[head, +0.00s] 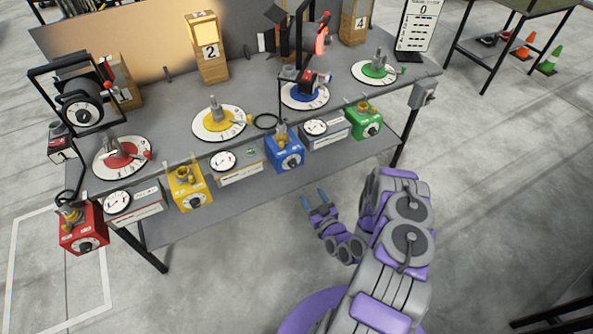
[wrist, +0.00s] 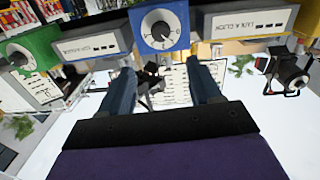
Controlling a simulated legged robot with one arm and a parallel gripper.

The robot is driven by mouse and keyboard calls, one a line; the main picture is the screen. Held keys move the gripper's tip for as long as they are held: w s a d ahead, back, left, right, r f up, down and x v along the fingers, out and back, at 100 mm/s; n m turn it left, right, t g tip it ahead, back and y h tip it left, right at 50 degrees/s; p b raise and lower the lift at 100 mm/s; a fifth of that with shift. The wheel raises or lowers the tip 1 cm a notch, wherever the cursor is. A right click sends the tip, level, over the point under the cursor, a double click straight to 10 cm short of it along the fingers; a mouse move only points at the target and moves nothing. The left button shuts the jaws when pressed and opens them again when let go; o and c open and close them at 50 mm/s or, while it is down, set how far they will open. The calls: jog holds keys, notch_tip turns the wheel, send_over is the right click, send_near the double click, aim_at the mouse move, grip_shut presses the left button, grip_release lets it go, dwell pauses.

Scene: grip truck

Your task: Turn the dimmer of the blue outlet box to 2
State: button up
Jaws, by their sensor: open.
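The blue outlet box (head: 284,152) stands on the front of the bench, between the yellow and green boxes. Its round dimmer (head: 287,163) faces forward. In the wrist view the blue box (wrist: 138,44) appears top centre, with the dark dimmer knob (wrist: 161,31) on a white dial; the dial's numbers are too small to read. My gripper (head: 314,200) is open and empty, in front of and below the blue box, apart from it. In the wrist view its two blue fingers (wrist: 163,92) point toward the box, one on each side below the dial.
The bench (head: 240,195) has a lower shelf. A yellow box (head: 189,188) and a green box (head: 364,121) flank the blue one, with white meter units (head: 236,167) between. A red box (head: 82,230) is at far left. The floor in front of the bench is clear.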

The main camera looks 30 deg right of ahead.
aim_at(294, 166)
jog(key=w+b, duration=0.1)
jog(key=w, duration=1.3)
jog(key=shift+w+d, duration=0.1)
jog(key=shift+w, duration=0.1)
jog(key=c, duration=1)
